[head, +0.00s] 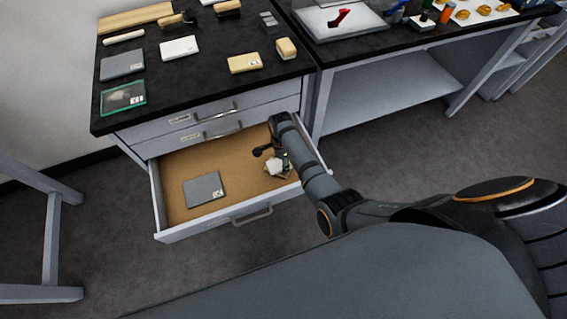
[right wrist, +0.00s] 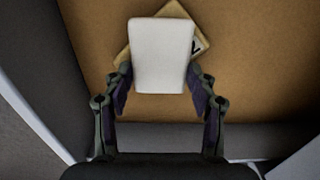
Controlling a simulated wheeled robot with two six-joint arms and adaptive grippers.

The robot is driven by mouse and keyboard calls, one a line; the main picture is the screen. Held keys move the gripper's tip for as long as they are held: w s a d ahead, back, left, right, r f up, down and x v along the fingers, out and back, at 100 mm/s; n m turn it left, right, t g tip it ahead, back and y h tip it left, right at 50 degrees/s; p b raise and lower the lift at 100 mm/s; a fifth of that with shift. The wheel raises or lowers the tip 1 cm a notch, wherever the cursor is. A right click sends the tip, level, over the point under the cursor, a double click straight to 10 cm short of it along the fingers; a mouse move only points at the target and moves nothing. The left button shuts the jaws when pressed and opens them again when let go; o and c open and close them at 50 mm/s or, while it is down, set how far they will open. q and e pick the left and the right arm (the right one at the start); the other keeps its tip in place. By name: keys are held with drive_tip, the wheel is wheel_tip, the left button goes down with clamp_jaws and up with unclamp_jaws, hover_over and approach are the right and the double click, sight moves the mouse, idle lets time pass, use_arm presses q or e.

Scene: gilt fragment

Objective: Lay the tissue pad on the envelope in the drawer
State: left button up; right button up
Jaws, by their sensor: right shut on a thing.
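The tissue pad is a white block, seen in the right wrist view (right wrist: 161,55) and as a small white patch in the head view (head: 274,167). My right gripper (head: 270,156) is shut on it, one finger on each side, inside the open drawer (head: 166,212). Below the pad lies the tan envelope (right wrist: 204,42) with a label at one corner, turned at an angle to the pad. The pad hides most of the envelope. I cannot tell whether the two touch. My left gripper is not in view.
A grey labelled packet (head: 204,189) lies in the drawer's left part; bare drawer floor separates it from the envelope. The black counter (head: 200,85) above holds several packets, a green-edged pouch (head: 123,97) and a tan block (head: 286,48). A second table stands right.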

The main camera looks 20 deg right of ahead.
sight(281, 164)
drive_tip(key=shift+s+r, duration=0.1)
drive_tip(key=shift+r, duration=0.05)
drive_tip(key=shift+c, duration=0.4)
drive_tip(key=shift+a, duration=0.1)
drive_tip(key=o, duration=0.8)
drive_tip(key=shift+f, duration=0.2)
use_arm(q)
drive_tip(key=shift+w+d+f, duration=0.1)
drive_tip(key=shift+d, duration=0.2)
use_arm(e)
drive_tip(key=shift+o, duration=0.2)
drive_tip(key=shift+r+p, duration=0.3)
drive_tip(key=shift+p, duration=0.05)
use_arm(q)
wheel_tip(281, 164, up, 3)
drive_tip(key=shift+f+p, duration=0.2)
drive_tip(key=shift+p, duration=0.95)
use_arm(e)
wheel_tip(281, 164, up, 12)
drive_tip(key=shift+f, duration=0.1)
